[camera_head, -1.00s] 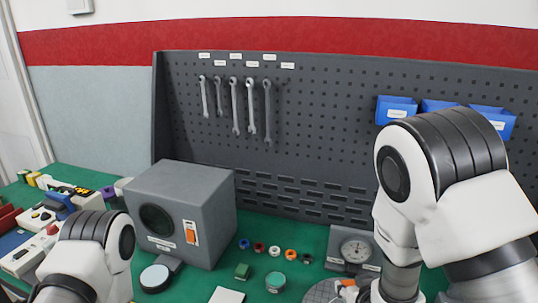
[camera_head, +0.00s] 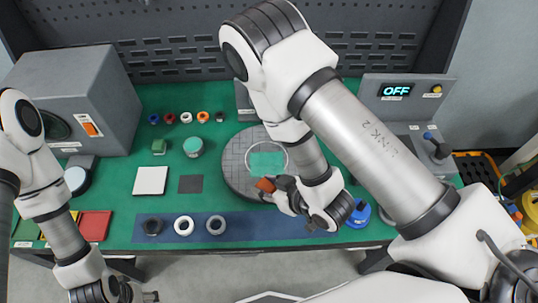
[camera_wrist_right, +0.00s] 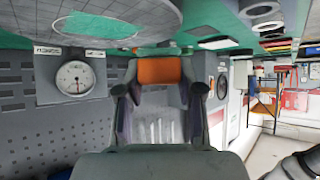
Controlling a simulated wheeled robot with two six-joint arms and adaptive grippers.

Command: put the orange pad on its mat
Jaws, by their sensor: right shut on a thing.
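The orange pad (camera_head: 265,184) is a small block held at the fingertips of my right gripper (camera_head: 274,188), over the lower right part of the round grey plate. In the right wrist view the orange pad (camera_wrist_right: 160,70) sits between the two fingers of the right gripper (camera_wrist_right: 160,88), which are shut on it. Which mat belongs to the pad I cannot tell; a green patch (camera_head: 262,160) lies on the round plate (camera_head: 236,172), and a white square (camera_head: 151,180) and a dark grey square (camera_head: 190,184) lie to its left. My left gripper (camera_head: 142,295) is at the bottom left edge, its fingers unclear.
A grey box (camera_head: 75,95) stands at the back left. A blue strip (camera_head: 235,233) with larger rings lies in front. A device reading OFF (camera_head: 397,92) stands at the right.

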